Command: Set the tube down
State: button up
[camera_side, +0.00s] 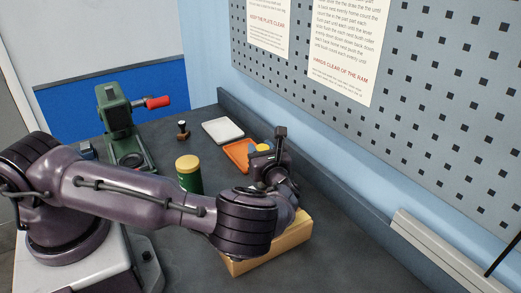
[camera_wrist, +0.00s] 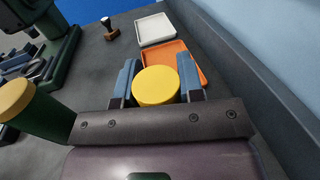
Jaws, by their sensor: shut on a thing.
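My gripper (camera_wrist: 157,82) is shut on a tube with a round yellow cap (camera_wrist: 156,88), its two blue fingers on either side of the cap. The wrist view looks down on the cap, so the tube's body is hidden below it. In the side view my gripper (camera_side: 261,151) is at the near right end of the orange tray (camera_side: 235,152), and a little yellow shows at the fingers. The orange tray (camera_wrist: 188,50) lies just beyond the cap in the wrist view. I cannot tell whether the tube touches the tray or bench.
A green canister with a yellow lid (camera_side: 188,175) stands left of my gripper. A white tray (camera_side: 222,130) and a small stamp (camera_side: 183,130) lie farther back. A green press with a red handle (camera_side: 120,125) is at left. A wooden block (camera_side: 265,253) sits below my wrist. A wall runs along the right.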

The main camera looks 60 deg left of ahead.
jog(key=shift+f, duration=0.1)
jog(key=o, duration=1)
